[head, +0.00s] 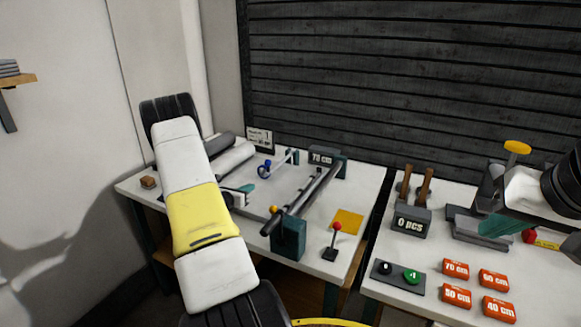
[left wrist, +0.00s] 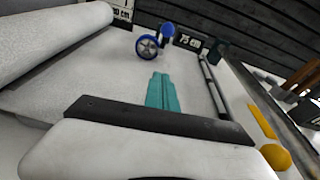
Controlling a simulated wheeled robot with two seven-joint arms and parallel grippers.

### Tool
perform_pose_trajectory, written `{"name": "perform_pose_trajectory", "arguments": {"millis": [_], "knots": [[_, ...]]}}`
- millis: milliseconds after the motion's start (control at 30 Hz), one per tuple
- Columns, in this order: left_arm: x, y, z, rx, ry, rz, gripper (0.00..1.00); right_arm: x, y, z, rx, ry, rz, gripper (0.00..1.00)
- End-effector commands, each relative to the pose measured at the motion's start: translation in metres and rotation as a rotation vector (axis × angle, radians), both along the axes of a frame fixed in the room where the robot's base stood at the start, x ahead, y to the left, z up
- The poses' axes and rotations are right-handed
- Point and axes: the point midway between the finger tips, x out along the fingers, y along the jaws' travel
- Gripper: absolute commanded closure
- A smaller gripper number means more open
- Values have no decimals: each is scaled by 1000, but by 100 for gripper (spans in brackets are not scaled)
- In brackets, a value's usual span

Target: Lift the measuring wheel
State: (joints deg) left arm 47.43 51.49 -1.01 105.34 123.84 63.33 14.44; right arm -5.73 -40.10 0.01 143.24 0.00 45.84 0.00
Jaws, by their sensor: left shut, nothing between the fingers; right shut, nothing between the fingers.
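The measuring wheel (head: 265,170) is a small blue wheel with a pale rod beside it, at the back of the left table. In the left wrist view it is a blue-rimmed wheel (left wrist: 147,46) standing upright beyond my fingertips, with another blue part to its right. My left gripper (head: 246,188) is in front of the wheel and apart from it. Its teal fingers (left wrist: 160,88) are together and empty. My right gripper (head: 500,227) is over the right table, its teal fingers shut and empty. My left arm hides part of the left table.
A dark bar with a teal block (head: 289,239) crosses the right side. A red-knobbed lever (head: 336,228) and a yellow square (head: 347,221) are near it. The right table holds orange labelled blocks (head: 456,268) and a button box (head: 398,277).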

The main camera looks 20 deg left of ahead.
Motion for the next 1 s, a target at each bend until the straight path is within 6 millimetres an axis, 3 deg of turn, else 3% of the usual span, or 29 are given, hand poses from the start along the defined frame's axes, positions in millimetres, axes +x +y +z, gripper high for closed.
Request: {"name": "perform_pose_trajectory", "arguments": {"millis": [300, 467, 933, 1000], "knots": [[0, 0, 0, -1, 0, 1, 100, 0, 0, 0, 0, 0, 0, 100], [11, -2, -3, 0, 0, -2, 100, 0, 0, 0, 0, 0, 0, 100], [102, -8, -24, 1, 0, -3, 100, 0, 0, 0, 0, 0, 0, 100], [106, -6, -8, 4, -3, -2, 100, 0, 0, 0, 0, 0, 0, 100]]}}
